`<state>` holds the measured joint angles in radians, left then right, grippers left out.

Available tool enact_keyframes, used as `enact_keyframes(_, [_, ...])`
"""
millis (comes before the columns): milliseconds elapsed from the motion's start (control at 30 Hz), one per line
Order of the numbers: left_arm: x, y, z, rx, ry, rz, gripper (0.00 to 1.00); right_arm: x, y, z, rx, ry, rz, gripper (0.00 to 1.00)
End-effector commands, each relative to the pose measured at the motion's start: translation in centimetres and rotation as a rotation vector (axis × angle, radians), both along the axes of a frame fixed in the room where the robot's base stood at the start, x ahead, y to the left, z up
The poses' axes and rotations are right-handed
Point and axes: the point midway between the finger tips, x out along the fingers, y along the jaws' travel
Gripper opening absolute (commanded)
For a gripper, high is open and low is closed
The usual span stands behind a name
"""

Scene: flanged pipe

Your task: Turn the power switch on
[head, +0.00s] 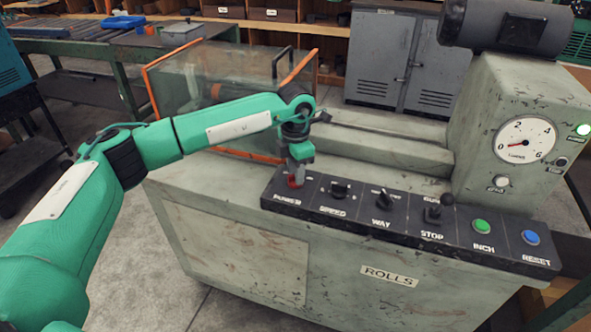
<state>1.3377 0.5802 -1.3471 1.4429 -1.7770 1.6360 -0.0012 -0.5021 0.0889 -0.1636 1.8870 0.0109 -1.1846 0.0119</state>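The power switch (294,182) is a red control at the left end of the black control panel (340,222), above the label "POWER". My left gripper (297,172) points down right at the red switch and covers part of it. It seems to touch or nearly touch the switch, but I cannot tell whether its fingers are open or shut. The switch's position is hidden by the gripper. My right gripper is not in view.
The panel also carries speed (340,190) and way (382,198) knobs, a stop lever (434,212), a green inch button (481,226) and a blue reset button (530,237). A clear orange-edged guard (225,85) stands behind my arm.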

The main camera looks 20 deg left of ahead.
Motion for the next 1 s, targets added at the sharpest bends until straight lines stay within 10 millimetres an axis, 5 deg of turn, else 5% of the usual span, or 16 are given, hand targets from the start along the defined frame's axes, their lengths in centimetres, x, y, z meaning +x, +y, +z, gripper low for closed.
enact_keyframes(267, [0.0, 0.0, 1.1, 0.000, 0.000, 0.001, 0.33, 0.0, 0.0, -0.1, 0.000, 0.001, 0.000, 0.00])
enact_keyframes(700, [0.1, 0.0, 10.4, 0.000, -0.003, 0.001, 0.33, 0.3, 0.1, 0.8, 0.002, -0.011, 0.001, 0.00])
enact_keyframes(1000, [0.0, 0.0, 13.6, 0.000, 0.000, 0.000, 0.33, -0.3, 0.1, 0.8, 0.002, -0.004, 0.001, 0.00])
